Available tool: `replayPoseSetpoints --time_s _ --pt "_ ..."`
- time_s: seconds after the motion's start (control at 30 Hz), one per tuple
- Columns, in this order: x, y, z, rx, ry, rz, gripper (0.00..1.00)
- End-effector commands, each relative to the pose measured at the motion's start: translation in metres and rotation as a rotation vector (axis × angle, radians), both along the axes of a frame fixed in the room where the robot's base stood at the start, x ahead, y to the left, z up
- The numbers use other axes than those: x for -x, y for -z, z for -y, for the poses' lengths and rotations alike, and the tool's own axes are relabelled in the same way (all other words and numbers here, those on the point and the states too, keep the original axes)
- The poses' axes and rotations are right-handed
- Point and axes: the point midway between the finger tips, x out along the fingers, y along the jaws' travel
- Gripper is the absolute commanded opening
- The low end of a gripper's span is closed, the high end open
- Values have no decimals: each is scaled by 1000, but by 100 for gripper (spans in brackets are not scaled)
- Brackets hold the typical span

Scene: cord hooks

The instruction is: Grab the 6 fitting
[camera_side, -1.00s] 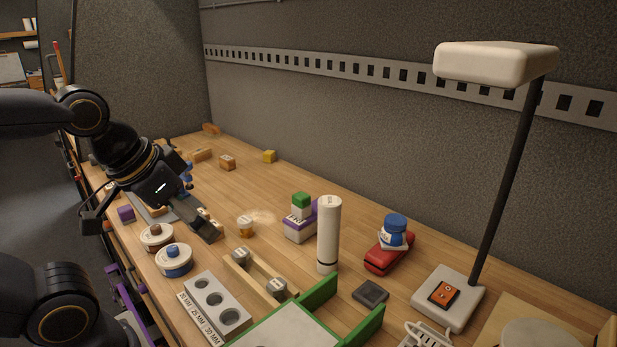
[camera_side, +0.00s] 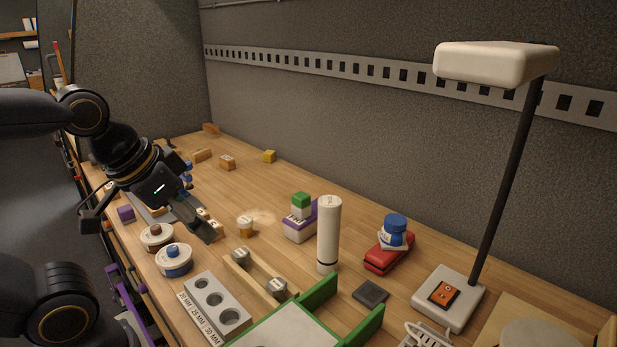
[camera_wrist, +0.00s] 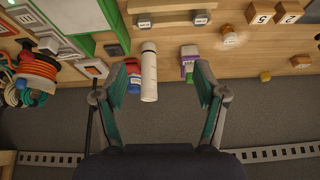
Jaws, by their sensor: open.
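My gripper (camera_side: 202,226) is in the left part of the side view, over the bench. In the wrist view my gripper (camera_wrist: 165,82) is open, with nothing between its teal-lined fingers. Two grey fittings with pale labels sit on a wooden rail: one fitting (camera_side: 241,256) and another fitting (camera_side: 276,287). They also show at the top of the wrist view, as a left fitting (camera_wrist: 145,22) and a right fitting (camera_wrist: 201,18). Their labels are too small to read, so I cannot tell which is the 6. My gripper is apart from both.
A tall white cylinder (camera_side: 329,235) stands behind the rail (camera_side: 259,276). A grey block with holes (camera_side: 217,306), two spools and a green-edged tray (camera_side: 318,294) are nearby. A small round amber piece (camera_side: 245,227) lies right of my gripper. Wooden cubes (camera_wrist: 274,14) read 5 and 2.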

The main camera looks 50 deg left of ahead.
Motion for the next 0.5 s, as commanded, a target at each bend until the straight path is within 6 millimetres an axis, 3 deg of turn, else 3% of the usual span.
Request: replayPoseSetpoints --time_s 0.17,0.33,0.5 --pt "-21 -41 -3 -83 146 6 71" --pt "-75 -72 -26 -146 226 -81 71" --pt "-142 -71 -72 -164 257 -206 71"
